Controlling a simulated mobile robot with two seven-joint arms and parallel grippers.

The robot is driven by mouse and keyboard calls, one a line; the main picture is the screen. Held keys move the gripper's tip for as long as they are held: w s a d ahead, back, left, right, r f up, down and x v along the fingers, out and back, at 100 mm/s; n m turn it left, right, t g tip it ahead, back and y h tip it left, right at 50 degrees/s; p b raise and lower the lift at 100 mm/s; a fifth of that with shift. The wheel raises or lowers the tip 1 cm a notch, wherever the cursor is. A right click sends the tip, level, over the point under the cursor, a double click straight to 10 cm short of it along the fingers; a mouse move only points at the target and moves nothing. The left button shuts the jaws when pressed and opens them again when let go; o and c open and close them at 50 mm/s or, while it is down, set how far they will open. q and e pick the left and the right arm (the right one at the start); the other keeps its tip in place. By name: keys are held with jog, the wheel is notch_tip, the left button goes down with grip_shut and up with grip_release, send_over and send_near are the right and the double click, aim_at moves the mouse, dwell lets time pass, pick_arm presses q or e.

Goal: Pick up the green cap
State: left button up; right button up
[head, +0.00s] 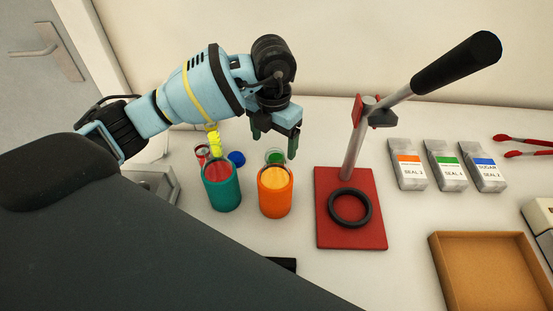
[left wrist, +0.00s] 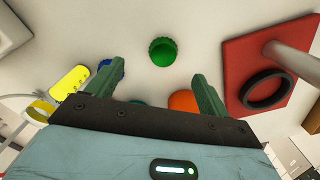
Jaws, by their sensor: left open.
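The green cap (left wrist: 163,51) lies on the white table, seen whole in the left wrist view with a ridged rim. In the head view the green cap (head: 275,155) shows just behind the orange cup (head: 274,192), partly hidden. My left gripper (head: 274,142) is open and empty, pointing down above the cap area. In the left wrist view the cap appears beyond and between the open fingers (left wrist: 153,73), apart from both. My right gripper is not in view.
A teal cup (head: 222,186) with red contents stands left of the orange cup. A blue cap (head: 236,159) and a yellow item (head: 214,143) are nearby. A red press base (head: 350,233) with a lever stands to the right, then seal packets (head: 448,170) and a tan tray (head: 487,240).

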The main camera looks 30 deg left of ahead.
pick_arm(q)
jog(key=shift+d+f, duration=0.2)
jog(key=shift+f, duration=2.4)
jog(key=shift+c, duration=0.3)
jog(key=c, duration=1)
jog(key=shift+r, duration=0.1)
notch_tip(320, 180, up, 10)
